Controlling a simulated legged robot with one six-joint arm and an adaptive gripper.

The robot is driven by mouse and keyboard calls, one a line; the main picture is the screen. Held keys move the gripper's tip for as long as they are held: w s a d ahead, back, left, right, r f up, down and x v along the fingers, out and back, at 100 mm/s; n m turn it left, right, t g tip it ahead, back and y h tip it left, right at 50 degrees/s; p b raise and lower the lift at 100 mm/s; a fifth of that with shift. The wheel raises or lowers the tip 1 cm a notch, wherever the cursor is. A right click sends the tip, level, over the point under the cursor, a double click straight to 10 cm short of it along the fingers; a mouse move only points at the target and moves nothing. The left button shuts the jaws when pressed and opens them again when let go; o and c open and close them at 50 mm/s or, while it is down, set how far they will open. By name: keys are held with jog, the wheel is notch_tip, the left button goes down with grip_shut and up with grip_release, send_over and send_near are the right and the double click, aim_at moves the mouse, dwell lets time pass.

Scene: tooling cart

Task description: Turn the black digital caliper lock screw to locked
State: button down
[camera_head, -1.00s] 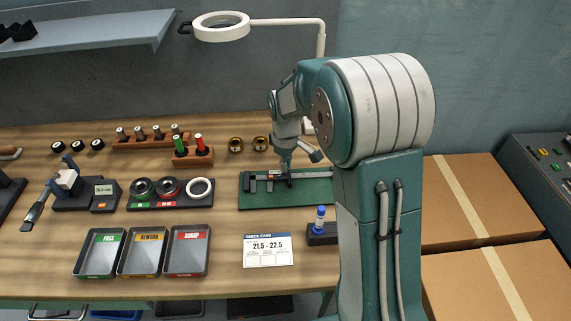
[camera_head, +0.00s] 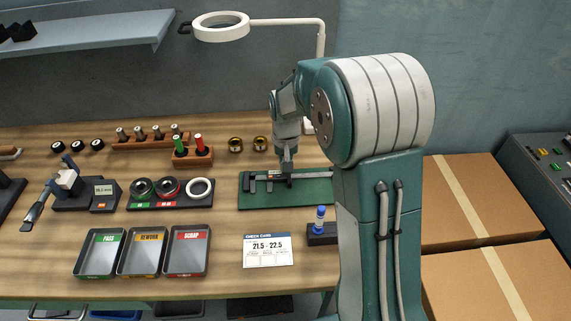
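The black digital caliper (camera_head: 262,178) lies on a green mat (camera_head: 300,198) right of the middle of the bench. Its jaws point left. My gripper (camera_head: 286,173) points down over the caliper's slider, at or very close to it. The fingers are small and dark here, and I cannot tell whether they are open or shut. The lock screw is hidden or too small to make out. My arm covers the right end of the mat.
Left of the mat is a black tray with rings (camera_head: 170,200). In front lie a check card (camera_head: 268,250) and a blue-capped bottle (camera_head: 320,218) in a dark holder. Three sorting trays (camera_head: 143,252) stand front left. A ring lamp (camera_head: 221,27) hangs above the back.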

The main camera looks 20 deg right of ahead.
jog(key=shift+m, duration=0.6)
jog(key=c, duration=0.9)
grip_release()
jog(key=shift+o, duration=0.2)
notch_tip(320, 180, up, 12)
